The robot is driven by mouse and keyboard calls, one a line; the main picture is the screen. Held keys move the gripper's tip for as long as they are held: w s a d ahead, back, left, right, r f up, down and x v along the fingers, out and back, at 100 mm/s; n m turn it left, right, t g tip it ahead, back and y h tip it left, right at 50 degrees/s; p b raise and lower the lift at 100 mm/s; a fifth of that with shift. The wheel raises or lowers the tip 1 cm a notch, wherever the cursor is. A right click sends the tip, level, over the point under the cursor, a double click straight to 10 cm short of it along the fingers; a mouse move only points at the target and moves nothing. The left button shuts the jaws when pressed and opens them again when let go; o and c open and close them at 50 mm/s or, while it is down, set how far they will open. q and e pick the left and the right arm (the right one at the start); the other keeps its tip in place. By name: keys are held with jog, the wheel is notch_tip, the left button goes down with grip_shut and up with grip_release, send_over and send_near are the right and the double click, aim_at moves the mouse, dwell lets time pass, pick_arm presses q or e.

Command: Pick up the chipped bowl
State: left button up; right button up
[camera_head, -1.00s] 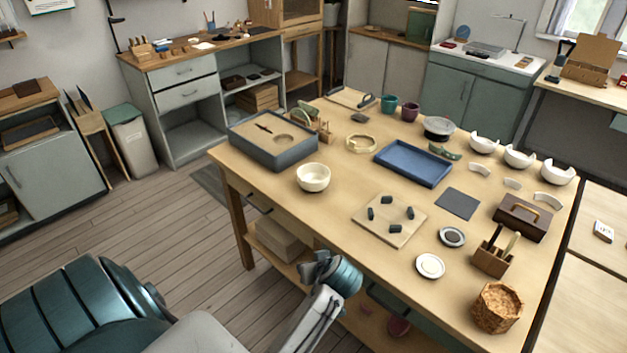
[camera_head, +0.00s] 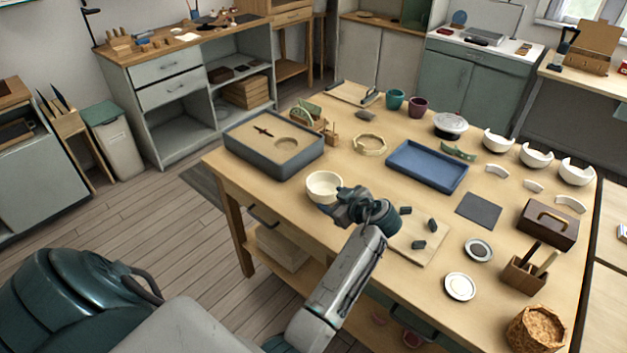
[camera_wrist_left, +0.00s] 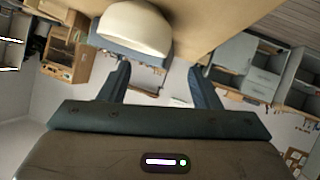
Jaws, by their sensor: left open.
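A cream bowl (camera_head: 323,186) stands upright near the front edge of the wooden table; I cannot make out a chip in it. It also shows in the left wrist view (camera_wrist_left: 135,28), beyond the fingers and toward the upper left. My left gripper (camera_head: 345,206) is just in front of the bowl and partly hides its right side. In the left wrist view its two fingers (camera_wrist_left: 160,78) are apart with nothing between them. Three white bowls with notched rims (camera_head: 498,141) (camera_head: 536,155) (camera_head: 576,171) stand at the table's right side. My right gripper is out of view.
A grey box (camera_head: 262,153) stands left of the cream bowl. A board with dark pegs (camera_head: 420,252) lies to its right, partly behind my arm. A blue tray (camera_head: 427,181) and a coiled ring (camera_head: 370,144) lie farther back. Rim shards (camera_head: 497,171) lie by the white bowls.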

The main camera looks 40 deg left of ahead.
aim_at(314, 192)
pick_arm(q)
jog(key=shift+w+a+f+p, duration=0.15)
jog(key=shift+w+a+p, duration=0.1)
jog(key=shift+a, duration=0.3)
jog(key=shift+w+a+f+p, duration=0.1)
jog(key=shift+w+a, duration=0.15)
jog(key=shift+a, duration=0.3)
jog(key=shift+p+x, duration=0.4)
jog(key=shift+x, duration=0.65)
jog(key=shift+w+a+f, duration=0.15)
jog(key=shift+a+f, duration=0.2)
jog(key=shift+a, duration=0.1)
jog(key=shift+w+a+f+p, duration=0.1)
jog(key=shift+a+f+p, duration=0.05)
jog(key=shift+a+p, duration=0.2)
jog(key=p+x, duration=0.1)
jog(key=x, duration=0.1)
jog(key=p+x, duration=0.1)
jog(key=x, duration=0.1)
jog(key=shift+d+f, duration=0.1)
jog(key=shift+f, duration=0.15)
jog(key=shift+a+f, duration=0.15)
jog(key=shift+a, duration=0.05)
jog(key=shift+c, duration=0.7)
jog(key=c, duration=0.8)
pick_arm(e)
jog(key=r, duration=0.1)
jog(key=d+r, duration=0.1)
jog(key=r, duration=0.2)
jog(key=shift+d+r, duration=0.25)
